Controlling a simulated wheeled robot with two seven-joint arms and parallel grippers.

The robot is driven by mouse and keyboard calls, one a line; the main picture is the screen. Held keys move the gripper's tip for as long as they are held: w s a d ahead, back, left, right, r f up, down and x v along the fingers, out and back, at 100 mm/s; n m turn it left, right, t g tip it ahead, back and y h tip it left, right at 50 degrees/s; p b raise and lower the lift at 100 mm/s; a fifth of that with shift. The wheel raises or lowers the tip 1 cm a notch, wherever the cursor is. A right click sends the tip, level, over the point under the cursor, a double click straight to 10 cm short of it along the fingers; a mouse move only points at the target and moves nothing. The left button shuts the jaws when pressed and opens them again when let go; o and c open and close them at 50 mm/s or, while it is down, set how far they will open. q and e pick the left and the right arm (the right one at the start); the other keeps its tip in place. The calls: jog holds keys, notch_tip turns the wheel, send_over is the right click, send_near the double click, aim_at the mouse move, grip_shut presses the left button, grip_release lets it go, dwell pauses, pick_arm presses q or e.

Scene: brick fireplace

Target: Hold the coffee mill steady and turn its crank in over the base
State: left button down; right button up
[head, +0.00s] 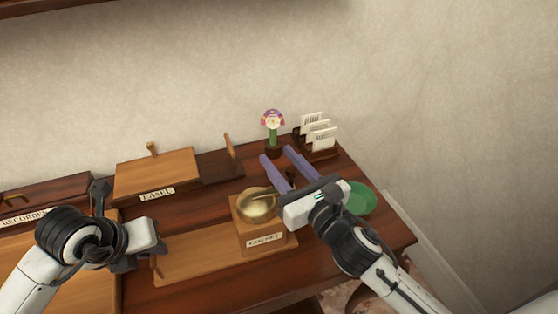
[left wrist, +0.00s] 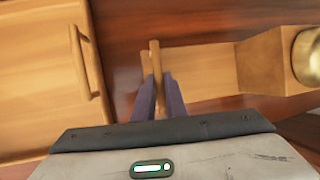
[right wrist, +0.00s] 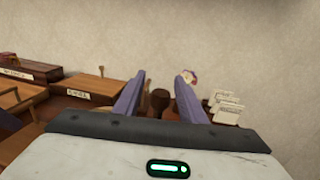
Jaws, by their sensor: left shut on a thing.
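The coffee mill (head: 247,233) is a wooden box with a brass bowl (head: 258,207) on top. It stands on the right part of a long wooden base board (head: 195,258). A crank arm (head: 264,196) runs from the bowl to the right, toward a dark knob (head: 291,174). My left gripper (left wrist: 158,78) is shut on an upright wooden handle (left wrist: 155,50) at the board's left end. My right gripper (head: 277,154) is open. In the right wrist view the dark knob (right wrist: 159,99) shows between its spread fingers; contact cannot be told.
An easel box (head: 155,175) and a recorder box (head: 45,195) stand at the back left. A flower figure (head: 273,128) and a card holder (head: 317,137) stand behind my right gripper. A green dish (head: 360,199) lies to its right, near the table's right edge.

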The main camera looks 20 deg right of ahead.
grip_shut()
jog(key=shift+s+d+m+h, duration=0.1)
jog(key=shift+s+m+h, duration=0.25)
jog(key=shift+m+h, duration=0.35)
jog(key=shift+s+d+m+h, duration=0.1)
jog(key=shift+s+m+h, duration=0.25)
jog(key=shift+h, duration=0.6)
jog(key=shift+s+d+m+h, duration=0.1)
jog(key=shift+s+m+h, duration=0.25)
jog(key=shift+m+h, duration=0.35)
grip_release()
notch_tip(320, 180, up, 10)
